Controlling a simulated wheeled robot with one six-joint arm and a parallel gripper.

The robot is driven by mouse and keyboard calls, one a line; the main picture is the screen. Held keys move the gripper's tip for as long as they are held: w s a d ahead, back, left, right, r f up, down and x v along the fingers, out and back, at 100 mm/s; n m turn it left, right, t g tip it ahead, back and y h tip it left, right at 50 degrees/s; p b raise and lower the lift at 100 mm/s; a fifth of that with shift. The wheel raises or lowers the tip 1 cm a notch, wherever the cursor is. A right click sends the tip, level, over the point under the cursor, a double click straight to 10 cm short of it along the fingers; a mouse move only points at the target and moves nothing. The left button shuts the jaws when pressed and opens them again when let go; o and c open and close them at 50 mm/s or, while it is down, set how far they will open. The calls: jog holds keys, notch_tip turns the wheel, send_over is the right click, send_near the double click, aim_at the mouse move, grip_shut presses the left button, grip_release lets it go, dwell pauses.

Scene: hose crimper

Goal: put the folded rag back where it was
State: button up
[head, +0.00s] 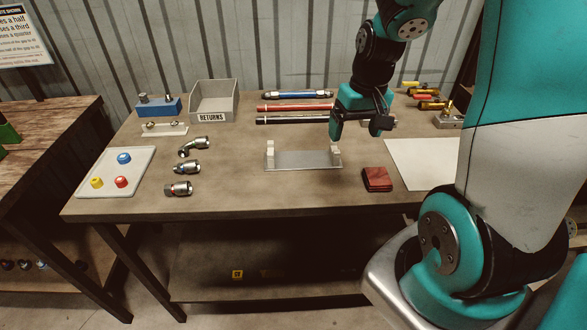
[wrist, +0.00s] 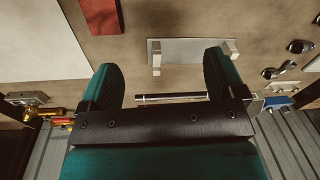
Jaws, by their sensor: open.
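The folded rag (head: 377,179) is dark red and lies flat on the workbench, right of the grey stand with two white posts. It also shows in the wrist view (wrist: 101,15) at the upper left, cut by the frame's top edge. My gripper (head: 358,136) is above the bench, behind and a little left of the rag, over the right end of the stand. In the wrist view my gripper (wrist: 162,80) has its two teal fingers wide apart with nothing held between them. The rag is clear of the fingers.
The grey stand (head: 303,161) is beside the rag. A white sheet (head: 422,160) lies right of it. Red and black hoses (head: 290,107), a RETURNS bin (head: 212,100), metal fittings (head: 187,168) and a white tray (head: 115,172) with colored caps occupy the bench. The front middle is clear.

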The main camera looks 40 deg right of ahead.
jog(key=s+a+r+n+y, duration=0.1)
jog(key=a+r+n, duration=0.2)
jog(key=a, duration=0.5)
jog(key=s+a+r+n+y, duration=0.1)
jog(key=a+r+n, duration=0.15)
jog(key=a, duration=0.55)
jog(key=s+a+r+n+y, duration=0.1)
jog(key=s+a+r+n, duration=0.3)
jog(key=s+a, duration=0.6)
jog(key=shift+s+a+r+n+g+y, duration=0.3)
jog(key=shift+s+a+r+n+g, duration=0.15)
jog(key=shift+n, duration=0.2)
